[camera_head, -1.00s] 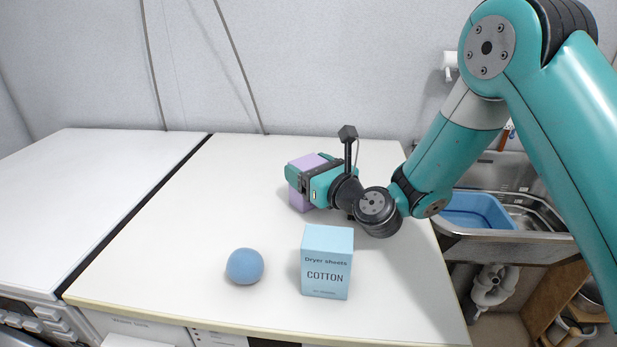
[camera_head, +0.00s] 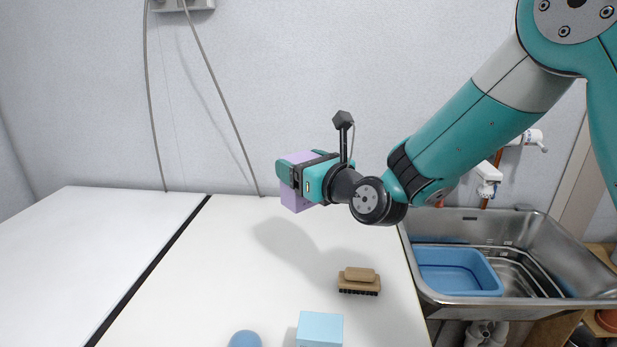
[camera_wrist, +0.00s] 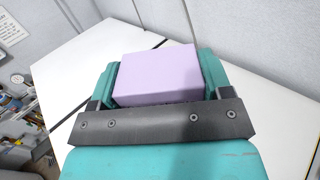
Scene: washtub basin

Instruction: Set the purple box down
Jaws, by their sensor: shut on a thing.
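The purple box (camera_head: 295,201) is held in my gripper (camera_head: 290,176) in the head view, in the air above the white washer top (camera_head: 225,270). Its shadow falls on the top, apart from it. In the wrist view the purple box (camera_wrist: 158,74) sits between the two teal fingers of my gripper (camera_wrist: 158,82), which are shut on its sides. Part of the box is hidden behind the fingers in the head view.
A wooden brush (camera_head: 359,281) lies on the top. A light blue dryer-sheet box (camera_head: 320,328) and a blue ball (camera_head: 245,339) are at the front. A steel sink (camera_head: 530,250) with a blue basin (camera_head: 455,272) is at the right. The left and middle surface is clear.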

